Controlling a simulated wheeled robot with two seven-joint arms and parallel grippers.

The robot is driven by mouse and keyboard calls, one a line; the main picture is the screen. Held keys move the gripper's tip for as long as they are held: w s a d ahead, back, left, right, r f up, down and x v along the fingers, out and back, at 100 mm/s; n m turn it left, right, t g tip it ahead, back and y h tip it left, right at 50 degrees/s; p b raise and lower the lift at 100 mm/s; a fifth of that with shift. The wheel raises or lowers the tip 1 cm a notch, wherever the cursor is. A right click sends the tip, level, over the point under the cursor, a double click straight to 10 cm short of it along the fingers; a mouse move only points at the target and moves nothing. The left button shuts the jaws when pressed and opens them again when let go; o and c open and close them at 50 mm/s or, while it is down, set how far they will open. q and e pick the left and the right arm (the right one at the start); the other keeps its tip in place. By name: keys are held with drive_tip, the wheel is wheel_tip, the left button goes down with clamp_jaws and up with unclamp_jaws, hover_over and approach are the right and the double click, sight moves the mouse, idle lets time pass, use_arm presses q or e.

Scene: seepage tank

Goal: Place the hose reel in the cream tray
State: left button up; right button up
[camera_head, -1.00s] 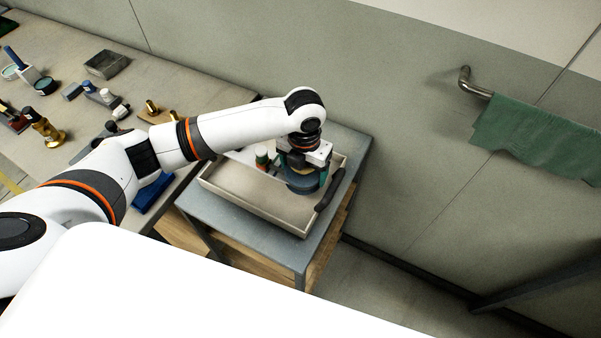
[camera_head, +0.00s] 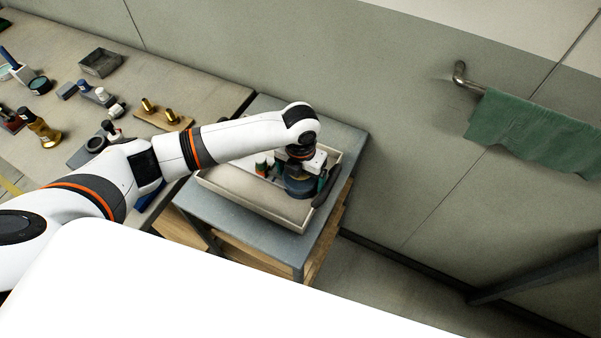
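The cream tray (camera_head: 245,203) sits on a grey side table, with its pale rim and the left part of its floor showing. The hose reel (camera_head: 299,188) is a dark blue, round thing inside the tray's right part, low near the tray floor. My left gripper (camera_head: 301,174) points down over it, its fingers at the reel's sides, and appears shut on it. The arm and wrist hide much of the grip, and I cannot tell whether the reel touches the floor. My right gripper is out of view.
Small items with red and green parts (camera_head: 262,165) stand at the tray's back left. A dark curved handle (camera_head: 326,188) is at its right side. The workbench (camera_head: 190,80) at left holds a grey box (camera_head: 102,62) and brass pieces. A green towel (camera_head: 530,135) hangs on the wall.

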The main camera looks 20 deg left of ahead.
use_arm(q)
wheel_tip(320, 180, up, 12)
drive_tip(key=shift+r+b, duration=0.1)
drive_tip(key=shift+b, duration=0.65)
drive_tip(key=shift+s, duration=0.1)
